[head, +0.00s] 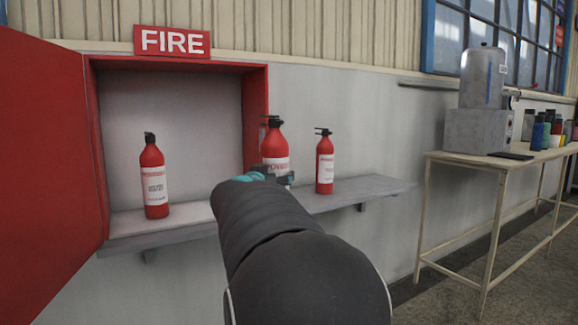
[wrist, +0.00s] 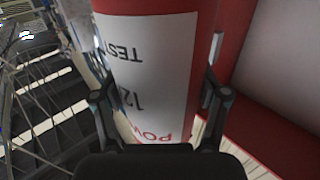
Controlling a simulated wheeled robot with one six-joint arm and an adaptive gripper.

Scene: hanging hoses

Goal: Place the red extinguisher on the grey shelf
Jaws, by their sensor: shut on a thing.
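A red extinguisher (head: 275,140) with a black top and white label stands upright in front of the right edge of the red cabinet. My gripper (head: 278,178) is shut on it. In the wrist view the fingers of my gripper (wrist: 160,100) lie on either side of its labelled red body (wrist: 165,60). My arm hides its base, so I cannot tell whether it touches the grey shelf (head: 375,188). The shelf runs along the wall, below the cabinet and on to the right.
A slim red extinguisher (head: 325,163) stands on the shelf just right of the held one. Another red extinguisher (head: 153,178) stands at the left, in front of the open cabinet (head: 255,100). The shelf's right end is bare. A table (head: 480,165) stands further right.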

